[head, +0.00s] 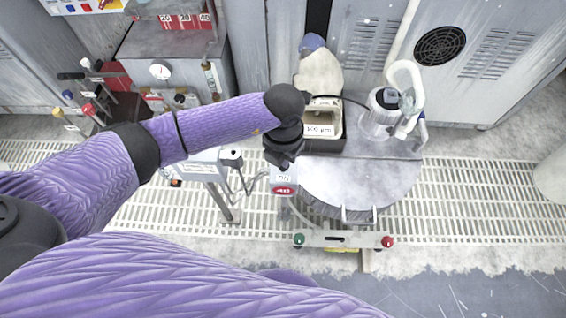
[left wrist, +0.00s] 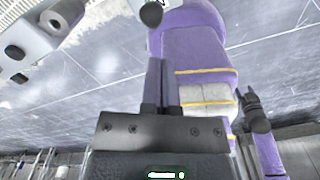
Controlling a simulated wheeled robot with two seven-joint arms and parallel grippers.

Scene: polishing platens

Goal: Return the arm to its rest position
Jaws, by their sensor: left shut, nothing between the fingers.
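My left arm comes in from the left in a purple sleeve. Its black wrist bends down over the left edge of the round platen (head: 375,185). My left gripper (head: 284,160) shows small and dark there, just above a white plate with a red 40 mark (head: 284,189). I cannot tell whether it touches the plate. In the left wrist view the gripper's two fingers (left wrist: 161,62) are pressed together with nothing between them. That view looks back at my own purple body. A dark shape at its right may be my right gripper (left wrist: 253,110); its jaws are unclear.
A white tray (head: 323,120), a clear jar (head: 381,112) and a curved white hose (head: 409,80) stand behind the platen. A bar with green and red knobs (head: 343,239) lies in front. Grey cabinets (head: 465,60) close off the back. The grated floor (head: 480,200) at right is clear.

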